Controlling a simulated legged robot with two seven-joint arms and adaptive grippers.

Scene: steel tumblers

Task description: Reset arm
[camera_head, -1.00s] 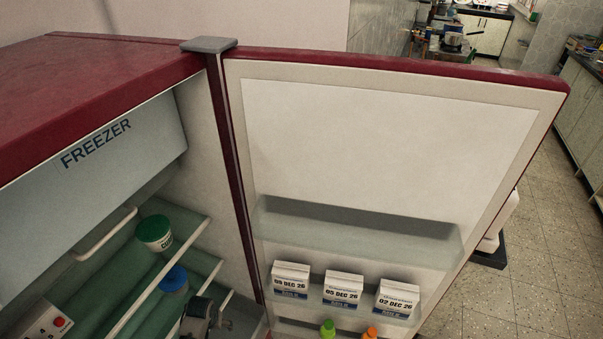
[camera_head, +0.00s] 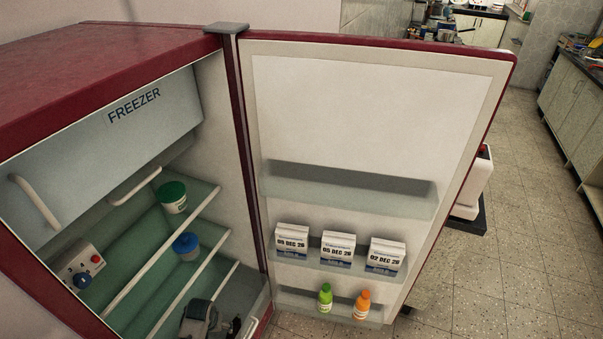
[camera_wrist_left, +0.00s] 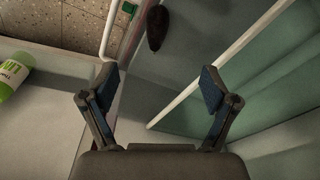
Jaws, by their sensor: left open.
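My left gripper (camera_wrist_left: 160,82) is open and empty in the left wrist view, its two fingers spread apart. In the head view it shows as a dark shape (camera_head: 200,318) at the bottom edge, by the lower fridge opening, partly cut off. The red fridge (camera_head: 110,65) stands open, with its door (camera_head: 360,115) swung out to the right. A dark brown elongated object (camera_wrist_left: 157,28) lies beyond the fingers in the left wrist view. My right gripper is not in view.
Fridge shelves hold a green-lidded tub (camera_head: 173,198) and a blue-lidded tub (camera_head: 186,246). The door racks hold dated cartons (camera_head: 337,248), a green bottle (camera_head: 325,298) and an orange bottle (camera_head: 362,305). The green bottle is left of the gripper in the wrist view (camera_wrist_left: 12,75). Floor is clear at right.

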